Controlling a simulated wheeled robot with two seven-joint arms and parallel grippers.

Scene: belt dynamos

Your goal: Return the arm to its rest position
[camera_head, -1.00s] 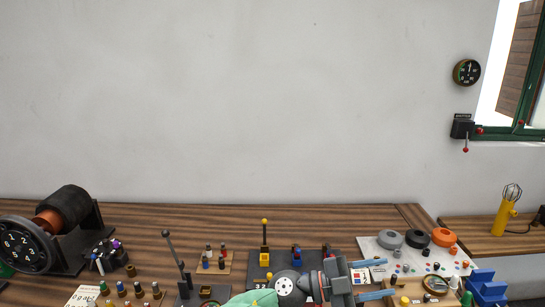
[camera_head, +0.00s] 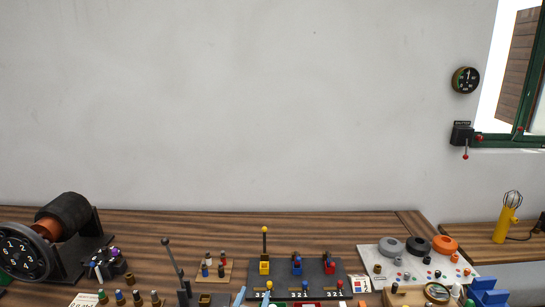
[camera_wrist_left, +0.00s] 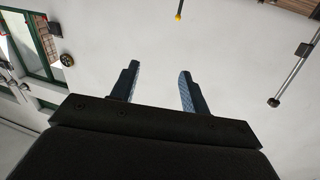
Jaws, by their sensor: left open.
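My left gripper (camera_head: 267,298) shows only as blue fingertips at the bottom edge of the head view, in front of the three-lever panel. In the left wrist view, my left gripper (camera_wrist_left: 157,78) has its two fingers spread apart, with nothing between them and pale wall beyond. The rest of the left arm is below the head view. My right gripper is not seen.
A panel (camera_head: 283,272) with yellow, blue and red levers stands behind the fingertips. A dark lever (camera_head: 174,262) rises to its left, and a dynamo (camera_head: 65,222) stands far left. A white board (camera_head: 405,265) with coloured rings lies right. The back tabletop is clear.

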